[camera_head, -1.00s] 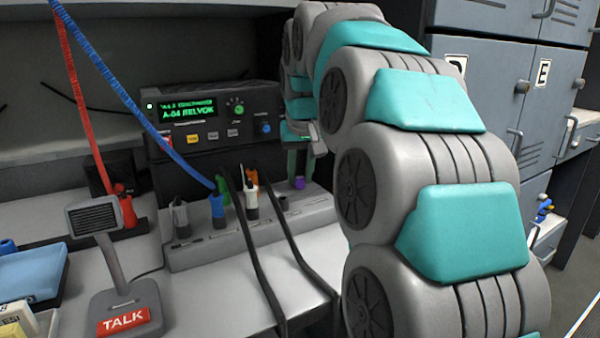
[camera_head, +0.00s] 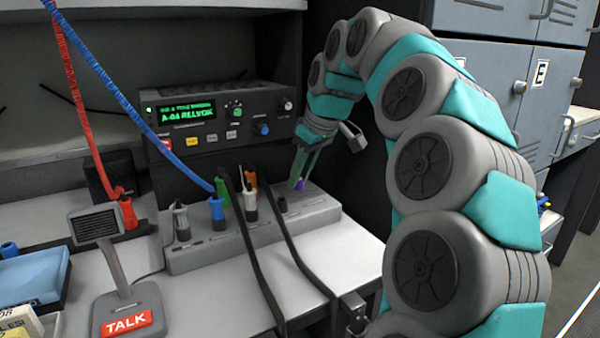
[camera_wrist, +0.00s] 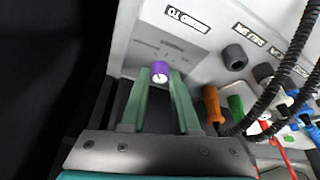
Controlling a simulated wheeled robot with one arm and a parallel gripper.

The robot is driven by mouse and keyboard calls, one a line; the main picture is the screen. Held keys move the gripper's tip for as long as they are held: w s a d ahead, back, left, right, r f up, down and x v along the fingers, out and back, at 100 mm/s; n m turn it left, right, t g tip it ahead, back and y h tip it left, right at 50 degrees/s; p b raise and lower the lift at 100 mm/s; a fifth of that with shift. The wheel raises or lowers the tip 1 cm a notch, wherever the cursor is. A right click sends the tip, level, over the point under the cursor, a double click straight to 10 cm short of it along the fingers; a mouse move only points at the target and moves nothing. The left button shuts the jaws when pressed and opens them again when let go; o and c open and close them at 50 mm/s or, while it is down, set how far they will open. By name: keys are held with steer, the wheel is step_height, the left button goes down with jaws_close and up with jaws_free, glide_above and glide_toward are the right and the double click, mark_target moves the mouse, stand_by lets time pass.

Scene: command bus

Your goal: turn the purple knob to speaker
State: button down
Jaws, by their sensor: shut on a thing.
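The purple knob (camera_head: 299,184) is at the right end of the grey jack box (camera_head: 330,207) on the desk. In the wrist view the purple knob (camera_wrist: 160,70) sits between my fingertips, with a white mark on its face. Small markings on the panel around it are too small to read. My gripper (camera_head: 302,170) comes down from above in the head view. In the wrist view my gripper (camera_wrist: 160,76) has its two green fingers shut on the knob's sides.
Several plugs stand along the box, including a blue plug (camera_head: 217,208) and an orange plug (camera_head: 250,181). Black cables (camera_head: 290,250) hang over its front. A radio (camera_head: 215,125) with a green display stands behind. A talk microphone (camera_head: 126,318) is at front left.

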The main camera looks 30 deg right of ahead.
steer(key=shift+n, duration=0.3)
stand_by(0.4)
steer(key=c, duration=0.7)
jaws_free()
steer(key=shift+o, duration=0.2)
steer(key=shift+r, duration=0.1)
steer(key=v, duration=0.7)
steer(key=shift+d+r, duration=0.15)
steer(key=shift+r, duration=0.1)
steer(key=shift+s, duration=0.1)
steer(key=shift+s, duration=0.1)
